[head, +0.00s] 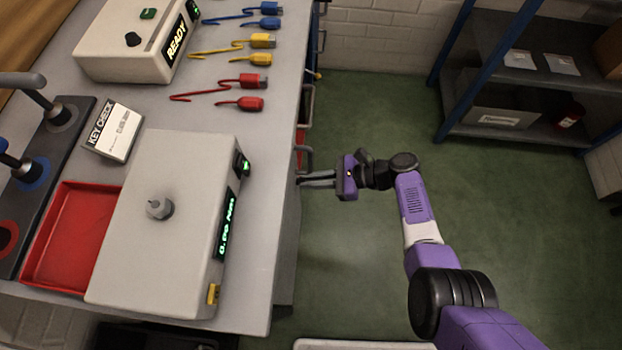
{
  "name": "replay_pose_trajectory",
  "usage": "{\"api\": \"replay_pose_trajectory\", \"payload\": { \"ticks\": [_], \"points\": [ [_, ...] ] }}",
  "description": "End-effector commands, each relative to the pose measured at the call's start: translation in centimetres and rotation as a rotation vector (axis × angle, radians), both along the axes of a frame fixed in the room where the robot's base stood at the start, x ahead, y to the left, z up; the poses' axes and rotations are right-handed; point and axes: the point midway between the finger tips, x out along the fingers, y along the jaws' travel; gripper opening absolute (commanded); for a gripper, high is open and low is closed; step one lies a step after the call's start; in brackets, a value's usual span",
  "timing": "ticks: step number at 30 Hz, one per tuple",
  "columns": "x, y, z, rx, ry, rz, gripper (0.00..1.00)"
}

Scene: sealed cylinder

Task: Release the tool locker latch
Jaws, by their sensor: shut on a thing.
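My gripper (302,180) is at the right side of the grey bench, its fingers pointing left toward the bench front. The fingers are closed on a small part at the bench side, mostly hidden by the fingertips and the bench edge. I cannot make out its shape, and no latch is clearly recognisable. A grey bar handle (309,157) shows just above the fingers, on the bench's side. The locker front faces away from this view and is largely hidden under the bench top.
The bench top (262,170) holds a grey box with a green display (165,225), a READY box (125,45), a red tray (75,230), a KEY CHECK sign (113,132) and coloured plugs with leads. Green floor (350,260) is clear around my arm. A shelf unit (530,75) stands at back right.

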Motion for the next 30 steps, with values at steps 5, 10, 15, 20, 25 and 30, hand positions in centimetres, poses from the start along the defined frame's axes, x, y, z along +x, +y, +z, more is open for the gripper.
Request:
{"api": "replay_pose_trajectory", "payload": {
  "ticks": [5, 10, 15, 20, 25, 30],
  "points": [
    [-0.1, 0.0, -0.1, -0.001, 0.004, 0.0, 0.0],
    [-0.1, 0.0, -0.1, -0.001, 0.004, 0.0, 0.17],
    [-0.1, 0.0, -0.1, -0.001, 0.003, 0.0, 0.33],
    [0.0, 0.0, 0.0, 0.0, 0.002, -0.001, 0.33],
    [0.0, -0.7, 0.3, 0.0, 0.001, -0.004, 0.33],
    [0.0, -3.1, 1.3, 0.0, 0.0, -0.004, 0.33]
  ]
}}
